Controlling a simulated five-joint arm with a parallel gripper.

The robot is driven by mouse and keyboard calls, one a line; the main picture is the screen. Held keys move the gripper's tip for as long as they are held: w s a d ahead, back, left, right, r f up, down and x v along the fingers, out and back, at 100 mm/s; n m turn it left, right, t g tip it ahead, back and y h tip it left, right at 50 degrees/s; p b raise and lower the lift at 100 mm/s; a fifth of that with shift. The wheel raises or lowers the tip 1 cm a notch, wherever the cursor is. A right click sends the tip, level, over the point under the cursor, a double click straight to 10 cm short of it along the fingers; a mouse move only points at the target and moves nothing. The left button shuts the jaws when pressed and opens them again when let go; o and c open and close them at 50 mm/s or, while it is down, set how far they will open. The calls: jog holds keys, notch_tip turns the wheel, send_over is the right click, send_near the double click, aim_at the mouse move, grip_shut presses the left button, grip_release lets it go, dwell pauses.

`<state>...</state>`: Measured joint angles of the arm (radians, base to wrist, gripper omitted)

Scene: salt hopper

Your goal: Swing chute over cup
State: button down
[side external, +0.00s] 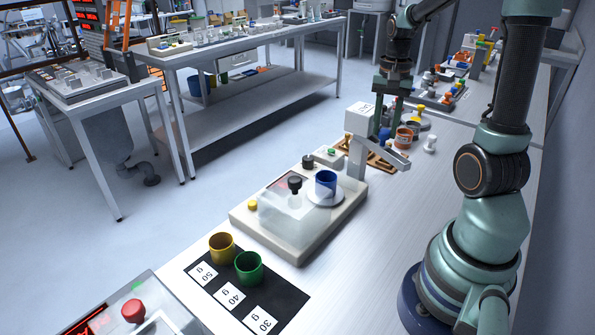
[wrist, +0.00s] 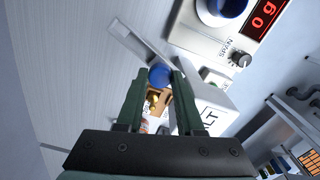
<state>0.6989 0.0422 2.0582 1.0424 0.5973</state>
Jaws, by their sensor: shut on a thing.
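The white salt hopper (side external: 362,120) stands behind the scale (side external: 300,215). Its grey chute (side external: 388,154) points to the lower right, away from the blue cup (side external: 326,181). The cup stands upright on the scale's round pan. My gripper (side external: 386,122) is beside the hopper, above the chute's upper part. In the wrist view, its fingers (wrist: 157,80) are shut on a blue ball knob (wrist: 160,76) by the chute (wrist: 142,46). The hopper (wrist: 208,105) is right of the fingers there. Part of the cup (wrist: 229,6) shows at the top edge, and the red display reads 0 g.
A yellow cup (side external: 222,247) and a green cup (side external: 249,267) stand on a black mat (side external: 285,297) with 50, 40 and 30 g labels. A clear cover (side external: 283,217) sits on the scale. Small jars (side external: 404,138) stand behind the chute. The bench right of the scale is clear.

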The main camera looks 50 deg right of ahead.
jog(key=c, duration=0.5)
grip_release()
jog(key=shift+d, duration=0.1)
notch_tip(320, 180, up, 12)
jog(key=d+n, duration=0.3)
jog(key=n, duration=0.2)
jog(key=w+a+f+n+t, duration=0.1)
jog(key=a+n+t, duration=0.15)
jog(key=a, duration=0.65)
jog(key=a+f+n+t, duration=0.15)
jog(key=a+n, duration=0.25)
jog(key=a, duration=0.4)
jog(key=w+a+f+n+t, duration=0.15)
jog(key=a+n, duration=0.25)
jog(key=a, duration=0.5)
jog(key=shift+w+a+f+n+g, duration=0.5)
jog(key=shift+w+f+n+g, duration=0.3)
jog(key=shift+w+n, duration=1.65)
jog(key=shift+w+a+f+n+g, duration=0.5)
jog(key=shift+w+f+n+g, duration=0.35)
jog(key=shift+w+n, duration=1.65)
jog(key=shift+w+a+f+n+g, duration=0.55)
jog(key=shift+w+f+n, duration=0.4)
jog(key=shift+w+n, duration=1.5)
